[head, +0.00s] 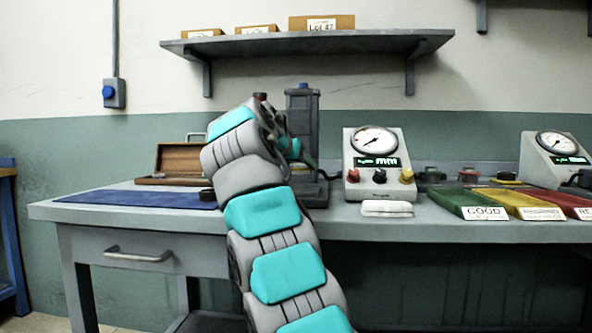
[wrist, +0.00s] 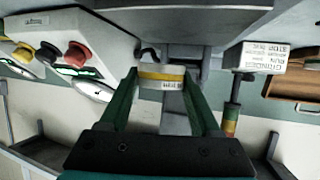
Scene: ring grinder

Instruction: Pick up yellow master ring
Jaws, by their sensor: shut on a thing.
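The yellow master ring (wrist: 162,72) is a short pale metal ring with a yellow band and a small printed label. In the wrist view it sits between the tips of my gripper (wrist: 161,82), with a green finger against each side. My gripper is shut on it. Behind the ring in that view is a grey column. In the head view my arm hides the ring and most of my gripper in front of the dark gauge stand (head: 302,110).
The bench (head: 450,230) carries an open wooden case (head: 182,160), a blue mat (head: 135,198), a dial gauge unit (head: 377,160), a white cloth (head: 387,208) and a green GOOD tray (head: 470,203). Yellow and red trays lie right of it. A shelf (head: 300,44) with boxes hangs above.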

